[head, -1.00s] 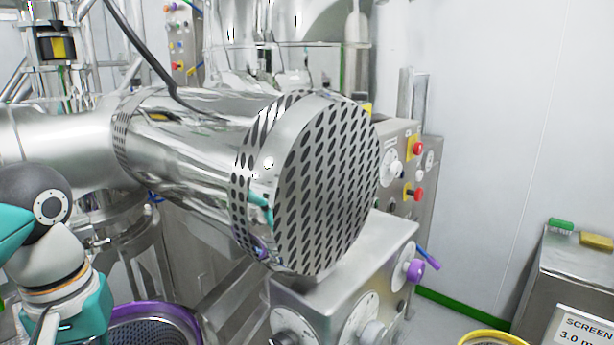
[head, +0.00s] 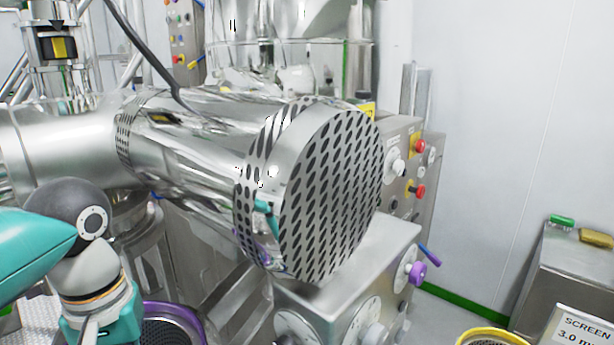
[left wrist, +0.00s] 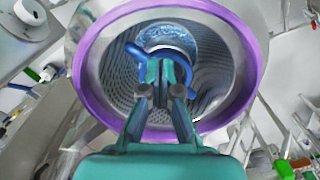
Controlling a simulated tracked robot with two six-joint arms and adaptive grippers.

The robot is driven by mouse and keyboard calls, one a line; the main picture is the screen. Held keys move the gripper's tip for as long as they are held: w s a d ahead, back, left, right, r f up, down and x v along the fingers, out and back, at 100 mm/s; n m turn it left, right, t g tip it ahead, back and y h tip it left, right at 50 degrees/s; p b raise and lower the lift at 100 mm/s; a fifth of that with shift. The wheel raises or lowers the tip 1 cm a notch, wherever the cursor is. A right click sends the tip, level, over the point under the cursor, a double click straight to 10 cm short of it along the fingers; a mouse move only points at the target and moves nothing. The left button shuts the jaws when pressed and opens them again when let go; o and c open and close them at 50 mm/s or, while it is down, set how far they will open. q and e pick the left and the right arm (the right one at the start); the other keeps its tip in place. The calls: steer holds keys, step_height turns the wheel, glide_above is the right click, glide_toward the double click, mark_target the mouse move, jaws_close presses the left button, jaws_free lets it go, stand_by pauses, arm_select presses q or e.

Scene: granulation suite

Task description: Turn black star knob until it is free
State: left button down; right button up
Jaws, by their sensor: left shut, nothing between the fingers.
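I cannot make out a black star knob in either view. In the left wrist view, my left gripper (left wrist: 165,68) points into a round mesh bowl with a purple rim (left wrist: 84,85). Its teal fingers are shut with nothing between them. A blue curved piece (left wrist: 133,58) shows around and behind the fingertips; whether they touch it I cannot tell. The purple-rimmed bowl also shows at the bottom of the head view (head: 190,316). There my left arm comes in from the left and its fingers are out of frame. My right gripper is in neither view.
A large steel cylinder with a perforated end (head: 335,190) fills the middle of the head view. A steel control box with dials (head: 375,262) stands below it. A yellow-rimmed container (head: 490,336) and a steel cabinet (head: 565,265) are at right.

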arm_select(q)
steer(key=shift+w+d+r+p, duration=0.1)
steer(key=shift+w+d+p, duration=0.1)
steer(key=shift+d+p, duration=0.15)
stand_by(0.6)
steer(key=shift+s+d+r+p, duration=0.15)
steer(key=shift+r+p, duration=0.45)
steer(key=shift+r, duration=0.9)
steer(key=shift+s+d+r+p, duration=0.1)
steer(key=shift+r+p, duration=0.5)
steer(key=shift+r, duration=0.85)
